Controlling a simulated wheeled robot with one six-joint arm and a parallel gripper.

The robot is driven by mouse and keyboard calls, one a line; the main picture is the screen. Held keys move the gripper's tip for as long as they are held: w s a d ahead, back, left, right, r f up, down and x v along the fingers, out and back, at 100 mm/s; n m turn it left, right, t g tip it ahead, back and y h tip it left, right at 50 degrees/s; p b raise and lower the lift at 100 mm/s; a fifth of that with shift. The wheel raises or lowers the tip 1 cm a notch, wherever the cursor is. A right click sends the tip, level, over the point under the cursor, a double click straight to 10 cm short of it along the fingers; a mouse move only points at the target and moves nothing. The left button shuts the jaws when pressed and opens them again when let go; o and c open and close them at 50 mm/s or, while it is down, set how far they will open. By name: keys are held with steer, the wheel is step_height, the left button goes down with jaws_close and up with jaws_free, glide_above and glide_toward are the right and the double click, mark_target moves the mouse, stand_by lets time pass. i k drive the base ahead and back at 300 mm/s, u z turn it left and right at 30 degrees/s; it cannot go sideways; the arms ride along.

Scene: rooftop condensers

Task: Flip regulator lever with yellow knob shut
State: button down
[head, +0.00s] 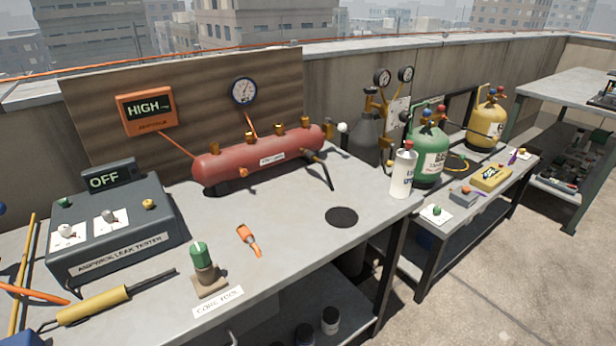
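A regulator (372,101) with brass-coloured fittings sits on top of a dark grey cylinder (366,135) behind the bench. Two round gauges, a left one (382,77) and a right one (405,74), stand above it. I cannot make out a lever with a yellow knob there, nor its position. A small yellow knob (149,204) shows on the leak tester, at the right of its panel. My gripper is not in view.
The bench holds a leak tester (113,232) reading OFF, a red tank (258,159), a green-topped core tool (203,262), a yellow-handled tool (92,306) and a white bottle (403,174). A display (148,108) reads HIGH. Green (428,156) and yellow (487,127) cylinders stand right. Open floor lies lower right.

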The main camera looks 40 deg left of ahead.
mark_target(389, 163)
steer(key=u, duration=0.6)
steer(key=k, duration=0.6)
steer(key=u, duration=0.7)
steer(key=i, duration=0.75)
steer(key=z, duration=0.15)
